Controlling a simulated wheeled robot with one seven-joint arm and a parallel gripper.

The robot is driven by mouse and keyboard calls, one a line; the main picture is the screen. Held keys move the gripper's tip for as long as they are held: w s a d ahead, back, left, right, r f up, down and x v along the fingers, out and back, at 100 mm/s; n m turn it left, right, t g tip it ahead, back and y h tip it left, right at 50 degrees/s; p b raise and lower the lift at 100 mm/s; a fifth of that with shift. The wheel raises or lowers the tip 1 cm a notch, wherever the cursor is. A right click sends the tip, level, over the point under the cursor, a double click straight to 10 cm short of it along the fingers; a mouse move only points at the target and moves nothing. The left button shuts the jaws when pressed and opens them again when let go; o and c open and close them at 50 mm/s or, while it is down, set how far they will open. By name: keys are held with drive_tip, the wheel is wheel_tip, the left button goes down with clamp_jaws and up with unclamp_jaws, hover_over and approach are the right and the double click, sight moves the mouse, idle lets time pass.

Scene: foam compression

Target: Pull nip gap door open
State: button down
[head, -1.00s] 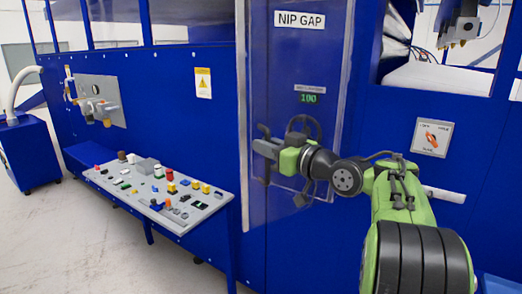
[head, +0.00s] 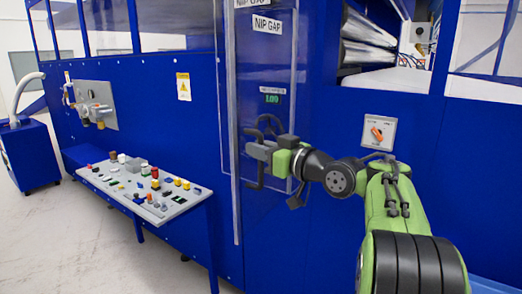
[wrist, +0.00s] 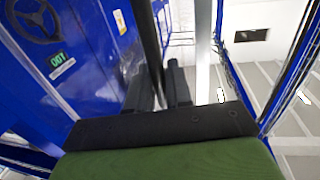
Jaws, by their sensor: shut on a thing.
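The nip gap door (head: 232,110) is a tall clear panel with a pale metal edge, left of my arm in the head view. It looks narrow and swung partly out from the blue machine. Its dark bar handle (head: 261,177) stands upright near that edge. My gripper (head: 257,151) is shut on the handle. In the wrist view, the dark handle bar (wrist: 149,45) runs down between the fingers (wrist: 160,88), beside the pale door edge (wrist: 203,60). A NIP GAP label (head: 267,26) shows through or on the panel, with a second one partly cut off above it.
A handwheel (wrist: 35,18) and a green display (head: 272,99) are on the machine behind the door. A sloped control desk (head: 150,195) with several buttons stands at the left. A rotary switch (head: 378,132) is at the right. Floor at the lower left is clear.

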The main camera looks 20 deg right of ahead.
idle(0.3)
drive_tip(key=c, duration=1.2)
unclamp_jaws()
drive_tip(key=shift+b+v, duration=0.8)
drive_tip(key=shift+v, duration=7.1)
drive_tip(key=shift+a, duration=0.1)
